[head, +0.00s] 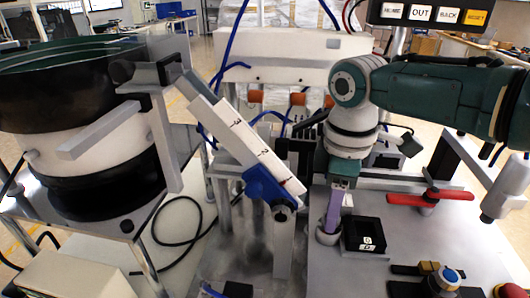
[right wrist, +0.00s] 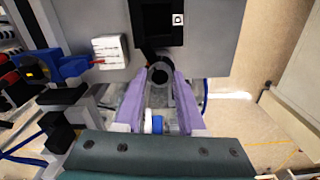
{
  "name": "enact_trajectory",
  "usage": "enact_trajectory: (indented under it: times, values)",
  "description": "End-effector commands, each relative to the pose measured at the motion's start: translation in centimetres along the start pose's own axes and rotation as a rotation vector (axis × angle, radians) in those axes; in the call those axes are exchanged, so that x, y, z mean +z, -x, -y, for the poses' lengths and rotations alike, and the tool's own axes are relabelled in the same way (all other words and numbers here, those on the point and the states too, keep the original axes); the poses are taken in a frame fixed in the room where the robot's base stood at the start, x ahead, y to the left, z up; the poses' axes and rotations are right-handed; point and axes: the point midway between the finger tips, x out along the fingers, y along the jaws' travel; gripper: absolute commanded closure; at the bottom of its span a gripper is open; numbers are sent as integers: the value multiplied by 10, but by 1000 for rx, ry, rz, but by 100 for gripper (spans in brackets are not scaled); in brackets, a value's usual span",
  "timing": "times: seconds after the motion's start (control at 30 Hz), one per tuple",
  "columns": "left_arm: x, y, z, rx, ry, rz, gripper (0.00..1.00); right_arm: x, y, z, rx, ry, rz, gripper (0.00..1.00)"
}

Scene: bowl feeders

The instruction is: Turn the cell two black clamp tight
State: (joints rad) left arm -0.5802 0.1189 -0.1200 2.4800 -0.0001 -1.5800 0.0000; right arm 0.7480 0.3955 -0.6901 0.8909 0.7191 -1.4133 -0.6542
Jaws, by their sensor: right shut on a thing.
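My right gripper (head: 332,222) points down with its purple fingers over a small round grey fitting (head: 325,238) on the grey plate, beside a black box. In the right wrist view, the purple fingertips (right wrist: 160,78) close on a small dark round part (right wrist: 158,73), which I take to be the black clamp. Most of that part is hidden by the fingers, so its turn angle cannot be told. A blue and white piece (right wrist: 155,124) shows between the fingers nearer the palm. My left gripper is not in view.
The black box (head: 364,236) with white labels stands right of the fingers. A red handle (head: 430,197) lies further right, and knobs (head: 440,278) sit at the front. A sloped white chute (head: 240,142) and a bowl feeder (head: 75,130) stand left. The grey plate (head: 400,226) has bare room.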

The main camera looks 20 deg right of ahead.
Motion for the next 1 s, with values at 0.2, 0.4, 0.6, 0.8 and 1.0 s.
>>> enact_trajectory:
  times: [0.2, 0.4, 0.6, 0.8, 1.0]
  values:
    - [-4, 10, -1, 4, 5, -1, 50, -1, 2, 1, -5, -178, -1, 100]
    - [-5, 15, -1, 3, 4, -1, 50, -1, 2, 1, -4, -299, 0, 100]
    - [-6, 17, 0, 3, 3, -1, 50, -1, 2, 0, -3, -374, -1, 100]
    - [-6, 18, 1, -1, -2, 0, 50, -1, 1, 1, -3, -405, 0, 100]
    - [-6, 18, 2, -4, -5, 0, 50, -1, 1, 1, -3, -409, 0, 100]
